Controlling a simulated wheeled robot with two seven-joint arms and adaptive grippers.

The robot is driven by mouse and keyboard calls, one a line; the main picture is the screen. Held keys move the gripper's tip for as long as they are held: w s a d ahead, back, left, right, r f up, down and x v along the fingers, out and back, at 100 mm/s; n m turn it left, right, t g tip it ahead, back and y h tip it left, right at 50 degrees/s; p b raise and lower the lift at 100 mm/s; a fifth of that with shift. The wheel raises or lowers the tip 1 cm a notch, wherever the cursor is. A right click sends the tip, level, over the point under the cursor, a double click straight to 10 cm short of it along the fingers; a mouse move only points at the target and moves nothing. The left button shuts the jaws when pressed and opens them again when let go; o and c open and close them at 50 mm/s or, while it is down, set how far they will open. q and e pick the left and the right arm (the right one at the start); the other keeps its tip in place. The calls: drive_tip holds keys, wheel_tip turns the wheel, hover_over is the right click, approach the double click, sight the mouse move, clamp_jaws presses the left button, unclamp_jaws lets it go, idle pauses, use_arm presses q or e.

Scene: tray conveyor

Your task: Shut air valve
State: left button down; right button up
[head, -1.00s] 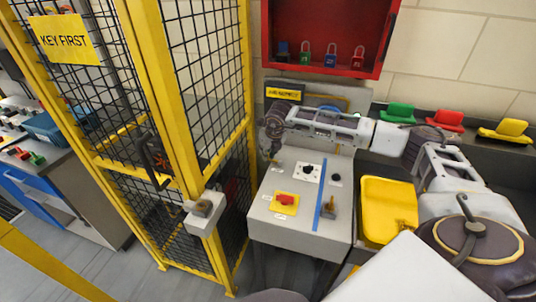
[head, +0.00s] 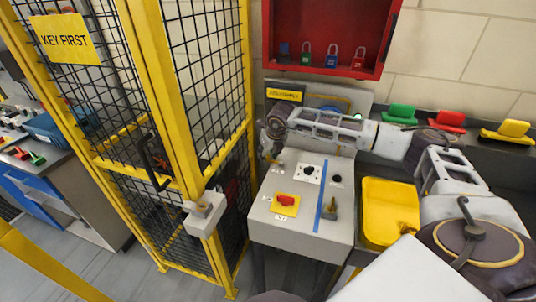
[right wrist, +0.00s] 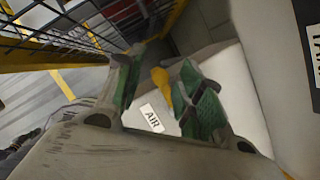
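The air valve's yellow lever (right wrist: 161,79) shows in the right wrist view, beside the white AIR label (right wrist: 151,117) on the pale panel. My right gripper (right wrist: 160,88) has its green-padded fingers apart, with the lever between them and nearer the right-hand pad. I cannot tell whether a pad touches it. In the head view my right gripper (head: 268,150) is low at the back left corner of the grey control box (head: 268,232), where the valve is mostly hidden. My left gripper is not in view.
The yellow mesh fence (head: 180,130) stands close left of the gripper. The control box top carries a red switch (head: 286,200), a black knob (head: 310,170) and a blue strip (head: 325,190). A yellow tray (head: 389,190) is to its right. A red padlock cabinet (head: 390,40) hangs behind.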

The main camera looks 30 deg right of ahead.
drive_tip(key=shift+r, duration=0.1)
drive_tip(key=v, duration=1.1)
drive_tip(key=shift+s+r, duration=0.25)
drive_tip(key=shift+r, duration=0.1)
drive_tip(key=shift+a, duration=0.1)
